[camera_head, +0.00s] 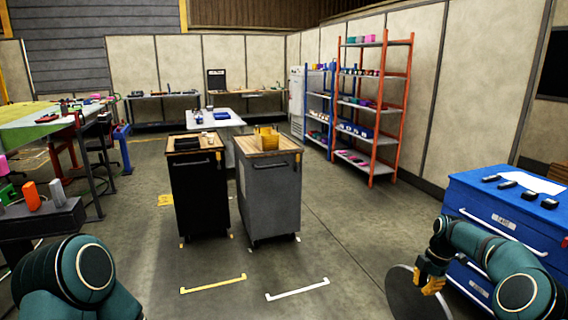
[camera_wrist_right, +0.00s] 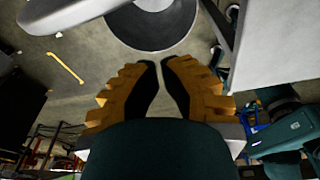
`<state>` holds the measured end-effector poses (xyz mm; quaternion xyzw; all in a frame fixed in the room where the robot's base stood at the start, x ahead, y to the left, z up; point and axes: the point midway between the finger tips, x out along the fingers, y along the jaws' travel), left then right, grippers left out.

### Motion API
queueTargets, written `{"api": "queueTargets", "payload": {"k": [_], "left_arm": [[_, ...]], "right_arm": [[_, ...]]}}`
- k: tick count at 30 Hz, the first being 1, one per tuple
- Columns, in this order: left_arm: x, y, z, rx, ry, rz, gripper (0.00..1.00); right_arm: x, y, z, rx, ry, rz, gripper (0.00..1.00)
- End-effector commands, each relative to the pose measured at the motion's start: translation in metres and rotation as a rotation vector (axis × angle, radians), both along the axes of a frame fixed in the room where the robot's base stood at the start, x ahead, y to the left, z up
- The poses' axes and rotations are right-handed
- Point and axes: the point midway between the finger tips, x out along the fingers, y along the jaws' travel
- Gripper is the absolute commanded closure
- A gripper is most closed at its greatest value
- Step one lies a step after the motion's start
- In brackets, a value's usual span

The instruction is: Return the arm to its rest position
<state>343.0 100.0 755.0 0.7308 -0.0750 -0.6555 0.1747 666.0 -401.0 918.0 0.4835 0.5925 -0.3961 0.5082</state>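My right arm comes in at the lower right of the head view, in front of the blue drawer cabinet (camera_head: 505,235). Its yellow-fingered right gripper (camera_head: 431,278) points down and looks empty. In the right wrist view the two fingers (camera_wrist_right: 161,66) with dark pads are nearly together, with only a thin gap and nothing seen between them. My left arm shows only as a teal joint at the lower left of the head view. The left gripper is out of the picture.
A dark round plate (camera_head: 408,298) is close to my right gripper. A black cart (camera_head: 200,195) and a grey cart (camera_head: 270,200) stand ahead. Orange shelving (camera_head: 368,108) stands behind. A green-topped table (camera_head: 40,125) is at left. The floor (camera_head: 340,230) between the carts and cabinet is clear.

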Motion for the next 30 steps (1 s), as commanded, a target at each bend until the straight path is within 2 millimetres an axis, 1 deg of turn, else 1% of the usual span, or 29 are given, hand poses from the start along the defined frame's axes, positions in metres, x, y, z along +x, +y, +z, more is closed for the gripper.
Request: {"api": "queueTargets", "payload": {"k": [1,5,6,8,9,11,12,14,15,17,18,20,21,23,24,25,27,30], "left_arm": [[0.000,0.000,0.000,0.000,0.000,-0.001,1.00],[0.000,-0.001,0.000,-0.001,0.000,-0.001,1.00],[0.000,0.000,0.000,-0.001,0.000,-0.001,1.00],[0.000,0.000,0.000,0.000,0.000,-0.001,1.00],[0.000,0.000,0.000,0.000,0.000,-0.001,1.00],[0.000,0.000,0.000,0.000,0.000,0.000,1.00],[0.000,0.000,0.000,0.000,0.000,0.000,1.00],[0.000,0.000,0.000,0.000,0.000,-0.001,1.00],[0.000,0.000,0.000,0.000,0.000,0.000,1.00],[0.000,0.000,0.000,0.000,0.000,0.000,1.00],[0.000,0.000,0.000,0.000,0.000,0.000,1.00],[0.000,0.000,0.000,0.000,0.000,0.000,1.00],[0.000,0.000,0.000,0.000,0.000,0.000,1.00],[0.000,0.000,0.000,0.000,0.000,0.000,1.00],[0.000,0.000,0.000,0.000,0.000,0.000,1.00],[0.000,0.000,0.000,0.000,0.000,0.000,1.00],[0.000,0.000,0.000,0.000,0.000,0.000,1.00],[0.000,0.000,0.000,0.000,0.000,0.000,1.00]], "right_arm": [[0.000,0.016,-0.011,0.009,0.004,-0.030,1.00],[-0.002,0.059,-0.040,0.039,0.006,-0.150,1.00],[-0.004,0.075,-0.049,0.052,0.008,-0.193,1.00],[-0.010,0.100,-0.065,0.073,0.017,-0.271,1.00],[-0.017,0.117,-0.075,0.090,0.025,-0.330,1.00],[-0.029,0.144,-0.091,0.115,0.041,-0.427,1.00],[-0.038,0.161,-0.102,0.132,0.055,-0.496,1.00],[-0.055,0.186,-0.116,0.156,0.081,-0.603,1.00],[-0.068,0.201,-0.124,0.171,0.099,-0.674,1.00],[-0.089,0.222,-0.136,0.192,0.130,-0.787,1.00],[-0.104,0.235,-0.143,0.204,0.152,-0.864,1.00],[-0.128,0.252,-0.151,0.217,0.185,-0.980,1.00],[-0.145,0.262,-0.156,0.225,0.209,-1.061,1.00],[-0.171,0.275,-0.162,0.233,0.245,-1.180,1.00],[-0.190,0.282,-0.165,0.236,0.268,-1.263,1.00],[-0.203,0.287,-0.167,0.238,0.284,-1.325,1.00],[-0.235,0.295,-0.169,0.237,0.320,-1.465,1.00],[-0.274,0.301,-0.169,0.234,0.357,-1.639,1.00]]}}
